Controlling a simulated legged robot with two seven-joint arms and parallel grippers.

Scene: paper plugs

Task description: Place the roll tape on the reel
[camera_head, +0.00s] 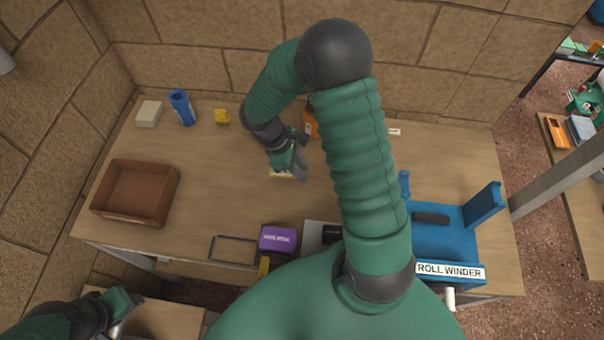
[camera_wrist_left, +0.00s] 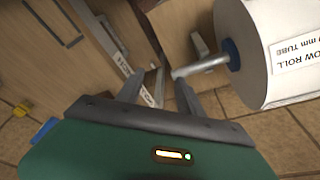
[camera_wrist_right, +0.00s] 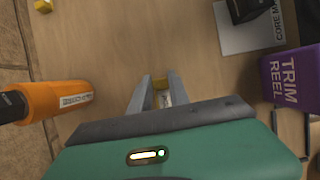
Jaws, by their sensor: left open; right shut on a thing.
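My right gripper (camera_head: 290,170) is low over the middle of the table. It is shut on a small yellow and white piece with a label (camera_wrist_right: 163,90), probably the roll tape, whose edge shows under the fingers in the head view (camera_head: 281,175). A purple block (camera_head: 278,239) stands nearer the front edge; in the right wrist view it reads TRIM REEL (camera_wrist_right: 290,78). My left gripper (camera_head: 130,303) is open and empty at the lower left, off the table. The left wrist view shows its fingers (camera_wrist_left: 158,95) near a metal rod.
A brown tray (camera_head: 135,222) is at left. A blue ROLL WINDER (camera_head: 455,235) is at right. A white plate (camera_wrist_right: 248,38) bears a black block. A large white roll (camera_wrist_left: 275,55) is near my left gripper.

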